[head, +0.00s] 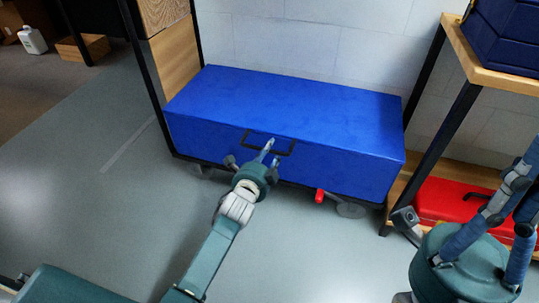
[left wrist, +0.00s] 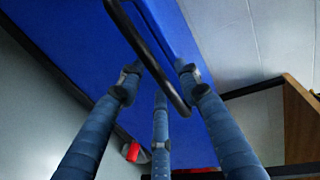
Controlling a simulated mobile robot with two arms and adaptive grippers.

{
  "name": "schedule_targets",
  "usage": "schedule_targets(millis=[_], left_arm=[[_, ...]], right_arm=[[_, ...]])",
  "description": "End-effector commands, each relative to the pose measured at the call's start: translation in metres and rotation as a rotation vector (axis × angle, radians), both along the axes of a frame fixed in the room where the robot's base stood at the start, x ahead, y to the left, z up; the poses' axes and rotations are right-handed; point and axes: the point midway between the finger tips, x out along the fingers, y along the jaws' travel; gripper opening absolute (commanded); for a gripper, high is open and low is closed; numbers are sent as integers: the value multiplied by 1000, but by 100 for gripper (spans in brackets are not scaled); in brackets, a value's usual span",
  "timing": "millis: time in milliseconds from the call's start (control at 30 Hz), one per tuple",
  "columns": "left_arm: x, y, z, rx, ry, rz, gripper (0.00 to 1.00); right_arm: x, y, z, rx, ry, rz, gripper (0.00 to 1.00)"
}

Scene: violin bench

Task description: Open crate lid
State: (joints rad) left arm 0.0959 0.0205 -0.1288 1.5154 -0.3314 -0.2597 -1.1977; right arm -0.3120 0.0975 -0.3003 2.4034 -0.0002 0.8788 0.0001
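The blue crate (head: 290,105) stands low against the wall in the head view, its lid down. A black handle (head: 284,149) is on its front face; it also crosses the left wrist view (left wrist: 150,48) as a dark bar. My left gripper (head: 258,158) is at the handle with its fingers spread. In the left wrist view the fingers (left wrist: 160,80) stand apart around the bar; I cannot tell whether they touch it. My right gripper (head: 465,215) is at the lower right, away from the crate, its fingers spread and partly out of frame.
A red piece (head: 320,196) sticks out under the crate's front by a caster. A wooden shelf (head: 505,78) with a dark blue box and a red case (head: 455,200) stands at right. A wooden cabinet (head: 175,60) stands close at left. The floor in front is clear.

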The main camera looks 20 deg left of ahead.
Motion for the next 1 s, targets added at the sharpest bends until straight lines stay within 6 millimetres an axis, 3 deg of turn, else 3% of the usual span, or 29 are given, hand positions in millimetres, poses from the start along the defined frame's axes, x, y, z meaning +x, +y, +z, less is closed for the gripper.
schedule_targets(millis=[267, 433, 467, 800, 1000], left_arm=[[2, 0, 0, -1, 0, 0, 34], [2, 0, 0, -1, 0, 0, 2], [2, 0, 0, -1, 0, 0, 0], [2, 0, 3, 0, 1, 0, 0], [3, -1, 12, -1, 11, -2, 0]], right_arm=[[0, 0, 1, -1, -3, 0, 0], [0, 0, 1, -1, -3, 0, 0], [0, 0, 1, -1, -3, 0, 0], [3, 1, 3, -4, 9, 0, 0], [41, 9, -1, -51, 174, -13, 0]])
